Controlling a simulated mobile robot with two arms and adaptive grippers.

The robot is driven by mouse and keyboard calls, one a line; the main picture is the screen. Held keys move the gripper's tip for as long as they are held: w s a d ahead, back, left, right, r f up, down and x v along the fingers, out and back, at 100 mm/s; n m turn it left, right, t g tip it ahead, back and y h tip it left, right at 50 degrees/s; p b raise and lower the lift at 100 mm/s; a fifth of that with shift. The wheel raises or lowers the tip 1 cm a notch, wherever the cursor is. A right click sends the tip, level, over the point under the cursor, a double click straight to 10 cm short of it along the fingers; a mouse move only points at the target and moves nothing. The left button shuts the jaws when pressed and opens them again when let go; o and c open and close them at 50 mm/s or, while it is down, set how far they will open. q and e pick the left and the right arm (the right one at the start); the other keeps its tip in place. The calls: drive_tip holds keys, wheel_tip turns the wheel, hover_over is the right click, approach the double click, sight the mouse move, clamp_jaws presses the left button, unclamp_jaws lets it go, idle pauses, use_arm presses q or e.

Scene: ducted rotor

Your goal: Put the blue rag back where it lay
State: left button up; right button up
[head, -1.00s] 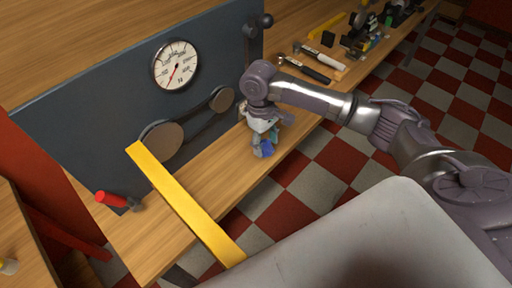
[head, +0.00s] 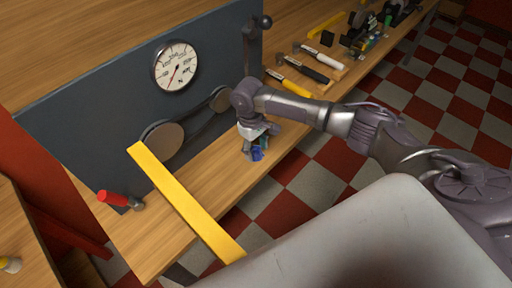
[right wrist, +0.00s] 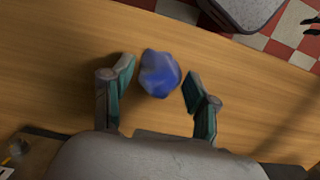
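The blue rag (head: 258,154) is a small crumpled bundle at the workbench, below the dark panel, partly hidden by my right gripper in the head view. My right gripper (head: 253,152) points down at it. In the right wrist view the rag (right wrist: 160,74) lies between the two teal-padded fingertips of the right gripper (right wrist: 158,84). A narrow gap shows on each side of the rag, so the fingers are open and apart from it. The rag seems to rest on the wood; its exact height is hard to tell. My left gripper is not in view.
The dark panel (head: 80,120) with a gauge (head: 176,66) and belt pulleys stands behind. Several tools, including a yellow-handled one (head: 290,85), lie farther right. Bench wood (head: 215,183) between bar and gripper is clear.

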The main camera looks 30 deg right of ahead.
drive_tip(key=o, duration=0.4)
drive_tip(key=shift+c, duration=0.2)
wheel_tip(320, 180, up, 12)
drive_tip(key=w+b, duration=0.1)
drive_tip(key=b, duration=0.1)
drive_tip(key=shift+w+a, duration=0.25)
drive_tip(key=shift+w, duration=0.1)
